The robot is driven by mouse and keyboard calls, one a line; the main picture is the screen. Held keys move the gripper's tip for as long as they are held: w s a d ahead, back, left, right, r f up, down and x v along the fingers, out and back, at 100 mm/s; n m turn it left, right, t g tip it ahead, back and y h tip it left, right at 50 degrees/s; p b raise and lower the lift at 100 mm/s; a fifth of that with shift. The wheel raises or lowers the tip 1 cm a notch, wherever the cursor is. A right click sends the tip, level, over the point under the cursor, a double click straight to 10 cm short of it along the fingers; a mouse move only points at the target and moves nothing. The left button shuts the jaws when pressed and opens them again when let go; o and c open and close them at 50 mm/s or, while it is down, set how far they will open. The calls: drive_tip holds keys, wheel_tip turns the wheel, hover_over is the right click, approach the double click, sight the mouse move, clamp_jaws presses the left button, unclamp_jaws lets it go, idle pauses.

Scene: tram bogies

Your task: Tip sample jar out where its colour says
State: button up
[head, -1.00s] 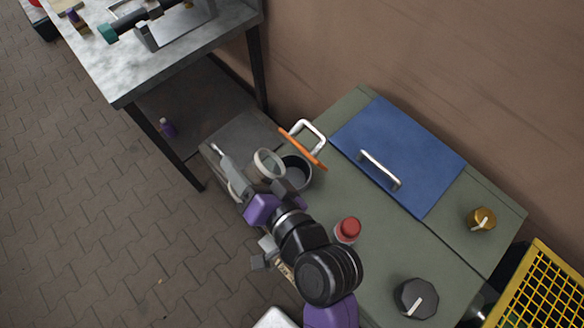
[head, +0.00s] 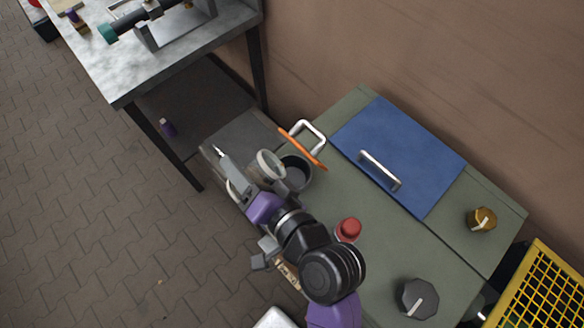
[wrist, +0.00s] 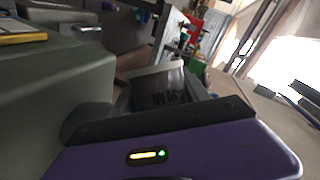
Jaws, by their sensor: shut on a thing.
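My gripper (head: 248,180) is shut on the sample jar (head: 262,174), a pale grey jar with a whitish rim. It is held tilted at the left edge of the green cabinet top, its open mouth facing up and right. A round dark grey opening (head: 296,174) lies just right of the jar, below a raised orange lid (head: 302,149) with a pale handle. In the wrist view the jar (wrist: 168,88) shows a grey side with dark lettering I cannot read. Its contents cannot be made out.
The green cabinet (head: 345,205) also bears a closed blue lid (head: 400,155) with a metal handle, a red knob (head: 348,230), a brass knob (head: 481,219) and a black knob (head: 416,298). A metal table (head: 130,75) stands upper left. A yellow mesh crate (head: 548,290) is lower right.

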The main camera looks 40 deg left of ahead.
sight(251, 163)
drive_tip(key=shift+r+m+g+y+p, duration=0.3)
drive_tip(key=shift+r+m+g+y, duration=0.2)
drive_tip(key=shift+r+m, duration=0.45)
idle(1.8)
drive_tip(key=shift+w+d+r+m+p, duration=0.15)
drive_tip(key=shift+w+r+m+p, duration=0.3)
drive_tip(key=shift+m, duration=0.4)
idle(0.7)
drive_tip(key=shift+w+r+m+g+y, duration=0.2)
drive_tip(key=shift+r+m+g+y, duration=0.25)
drive_tip(key=shift+m, duration=0.25)
idle(0.7)
